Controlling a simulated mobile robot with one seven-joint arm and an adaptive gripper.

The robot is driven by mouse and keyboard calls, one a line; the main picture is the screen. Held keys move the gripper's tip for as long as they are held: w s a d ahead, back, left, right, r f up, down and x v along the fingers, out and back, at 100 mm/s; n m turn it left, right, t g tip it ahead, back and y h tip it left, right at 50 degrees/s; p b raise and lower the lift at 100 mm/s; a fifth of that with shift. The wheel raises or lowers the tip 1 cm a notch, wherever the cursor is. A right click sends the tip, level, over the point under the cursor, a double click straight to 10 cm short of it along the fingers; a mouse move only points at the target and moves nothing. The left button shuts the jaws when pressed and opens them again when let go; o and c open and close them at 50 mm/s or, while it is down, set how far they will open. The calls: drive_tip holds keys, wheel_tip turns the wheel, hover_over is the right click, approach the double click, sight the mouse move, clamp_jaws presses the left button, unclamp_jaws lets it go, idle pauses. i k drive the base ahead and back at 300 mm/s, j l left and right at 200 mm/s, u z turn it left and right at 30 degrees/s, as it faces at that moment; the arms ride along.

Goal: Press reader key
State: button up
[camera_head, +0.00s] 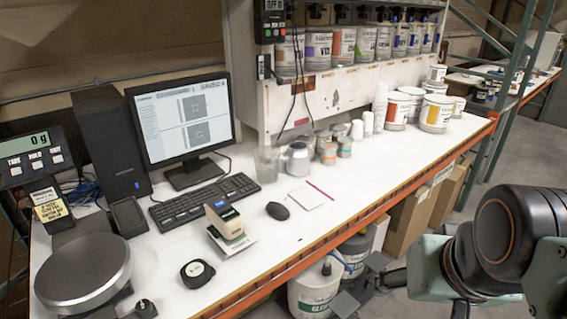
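The reader (226,222) is a small beige and dark handheld device with a blue top face. It stands on a light base plate on the white bench, in front of the keyboard and left of the mouse. Its key is too small to make out. My gripper (361,283) is at the lower right, in front of the bench's orange edge and well apart from the reader. Its two grey fingertips look spread, with nothing seen between them.
A keyboard (205,200), mouse (278,211), white pad (306,196) and red pencil (320,190) lie around the reader. A black tape measure (197,273) and round scale (83,272) are left. A monitor (181,118) stands behind.

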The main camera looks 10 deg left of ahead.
sight(221, 203)
drive_tip(key=k+u, duration=0.15)
drive_tip(key=u, duration=0.95)
